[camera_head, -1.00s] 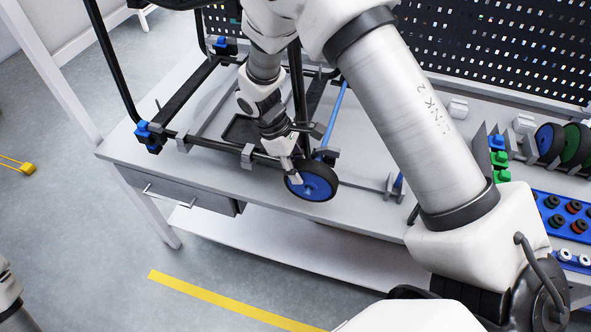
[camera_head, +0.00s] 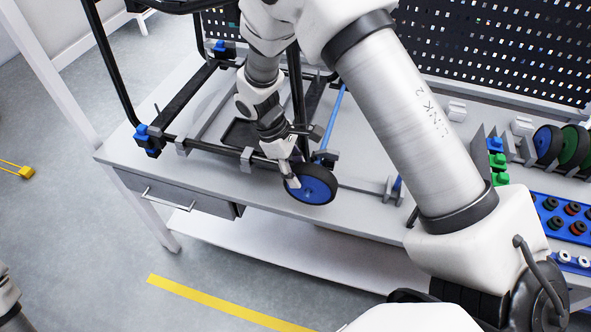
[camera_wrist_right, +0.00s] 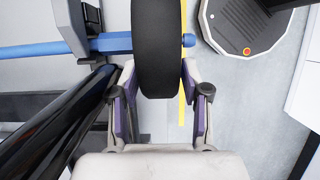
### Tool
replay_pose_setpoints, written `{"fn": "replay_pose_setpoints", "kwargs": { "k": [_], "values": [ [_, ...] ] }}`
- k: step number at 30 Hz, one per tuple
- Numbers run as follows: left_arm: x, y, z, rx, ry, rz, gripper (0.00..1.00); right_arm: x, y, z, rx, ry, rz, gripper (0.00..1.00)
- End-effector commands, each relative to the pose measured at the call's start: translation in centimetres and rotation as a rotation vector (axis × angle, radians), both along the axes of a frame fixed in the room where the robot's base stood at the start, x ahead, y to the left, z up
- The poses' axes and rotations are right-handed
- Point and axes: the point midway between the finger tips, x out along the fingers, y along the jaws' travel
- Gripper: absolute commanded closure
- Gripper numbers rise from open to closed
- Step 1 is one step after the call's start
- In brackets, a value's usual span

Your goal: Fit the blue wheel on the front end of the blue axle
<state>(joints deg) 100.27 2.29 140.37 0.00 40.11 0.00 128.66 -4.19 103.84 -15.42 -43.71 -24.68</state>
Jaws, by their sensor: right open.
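The blue wheel (camera_head: 318,185), with a black tyre, stands upright at the front end of the blue axle (camera_head: 333,115). In the right wrist view the axle (camera_wrist_right: 30,50) runs in from the left to the wheel (camera_wrist_right: 158,45), and a short blue end shows on the wheel's other side. The wheel appears to be around the axle; its hub is hidden by the tyre there. My right gripper (camera_head: 291,178) is at the wheel's near left side. In the wrist view its open fingers (camera_wrist_right: 158,76) straddle the tyre. My left gripper is out of view.
The dark frame (camera_head: 213,145) holding the axle stands on the grey table (camera_head: 260,190). Spare wheels (camera_head: 548,145), green and blue parts and a blue tray (camera_head: 540,222) are at the right. A perforated panel (camera_head: 490,50) stands behind. The floor in front is clear.

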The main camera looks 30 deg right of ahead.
Motion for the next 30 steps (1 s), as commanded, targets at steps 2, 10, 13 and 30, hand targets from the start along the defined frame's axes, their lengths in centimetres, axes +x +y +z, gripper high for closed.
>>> {"fn": "replay_pose_setpoints", "kwargs": {
  "k": [2,10,13,30],
  "values": [
    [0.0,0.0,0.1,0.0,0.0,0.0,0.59,0.5,0.1,0.9,-0.002,-0.011,0.004,0.34],
    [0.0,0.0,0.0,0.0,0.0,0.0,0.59,2.3,1.8,6.8,-0.005,-0.012,0.004,0.34],
    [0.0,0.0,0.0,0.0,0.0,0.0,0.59,2.8,2.5,8.9,-0.005,-0.009,0.003,0.34],
    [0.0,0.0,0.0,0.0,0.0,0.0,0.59,3.3,3.2,11.2,-0.004,-0.001,0.001,0.34]
  ]
}}
